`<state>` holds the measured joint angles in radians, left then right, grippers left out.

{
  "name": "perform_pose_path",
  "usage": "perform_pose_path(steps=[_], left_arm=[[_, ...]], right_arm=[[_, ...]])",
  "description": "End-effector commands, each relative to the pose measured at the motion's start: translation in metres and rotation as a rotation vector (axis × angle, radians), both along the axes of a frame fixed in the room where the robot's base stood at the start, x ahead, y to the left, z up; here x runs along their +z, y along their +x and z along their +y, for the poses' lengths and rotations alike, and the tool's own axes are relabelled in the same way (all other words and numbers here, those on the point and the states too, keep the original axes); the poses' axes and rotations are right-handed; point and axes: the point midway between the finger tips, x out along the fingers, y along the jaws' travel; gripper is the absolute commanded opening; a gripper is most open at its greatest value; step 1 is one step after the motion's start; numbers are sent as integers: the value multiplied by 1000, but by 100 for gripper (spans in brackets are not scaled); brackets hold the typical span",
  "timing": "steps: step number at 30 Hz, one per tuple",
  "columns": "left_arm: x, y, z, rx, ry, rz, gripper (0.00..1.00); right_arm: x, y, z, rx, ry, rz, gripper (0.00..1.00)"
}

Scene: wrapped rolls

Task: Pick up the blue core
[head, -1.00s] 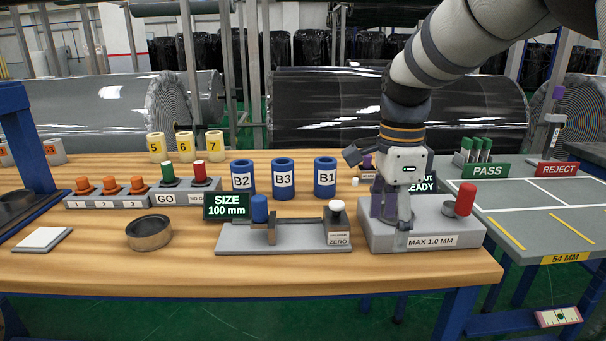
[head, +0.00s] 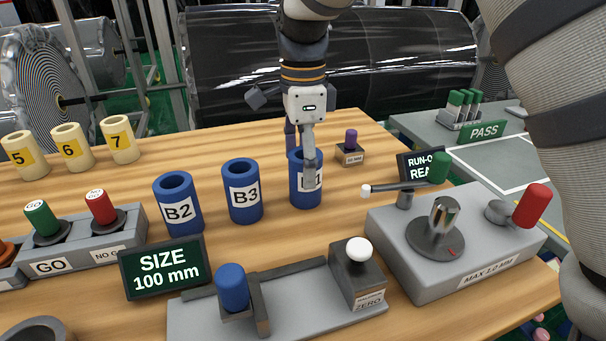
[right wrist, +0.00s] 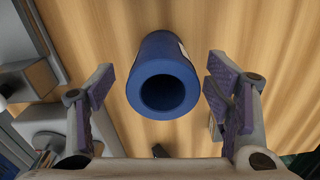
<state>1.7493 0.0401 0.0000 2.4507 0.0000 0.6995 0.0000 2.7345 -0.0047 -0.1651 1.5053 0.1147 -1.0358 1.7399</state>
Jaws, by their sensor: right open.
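Three blue hollow cores stand upright on the wooden table in the head view: B2 (head: 179,205), B3 (head: 242,193) and B1 (head: 297,193). My right gripper (head: 303,165) is open, pointing down over B1, with one finger in front of its label and hiding part of it. In the right wrist view, a blue core (right wrist: 166,62) with its open round end toward me stands between the two spread purple-padded fingers, with gaps on both sides. My left gripper is not in view.
A small block with a purple knob (head: 350,150) stands right of B1. The grey run-out gauge (head: 420,265) is at front right, the zero gauge (head: 300,315) and size sign (head: 163,268) in front. Yellow cores (head: 72,148) stand at left.

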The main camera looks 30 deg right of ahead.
Motion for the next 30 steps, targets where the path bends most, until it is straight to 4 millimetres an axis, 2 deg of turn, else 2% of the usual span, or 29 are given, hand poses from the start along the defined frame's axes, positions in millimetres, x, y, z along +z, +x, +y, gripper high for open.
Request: perform_pose_path(steps=[9,16,17,21,24,30], left_arm=[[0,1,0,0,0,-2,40],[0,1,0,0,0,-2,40],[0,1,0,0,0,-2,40],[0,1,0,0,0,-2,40],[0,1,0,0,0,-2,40],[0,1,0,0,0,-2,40]], right_arm=[[-52,-2,-6,0,0,0,72],[-55,-2,-6,0,0,-4,72],[-55,-2,-6,0,0,-4,70],[-55,-2,-6,0,0,-4,38],[-55,-2,-6,0,0,-3,21],[-54,-2,-6,0,0,-4,20]])
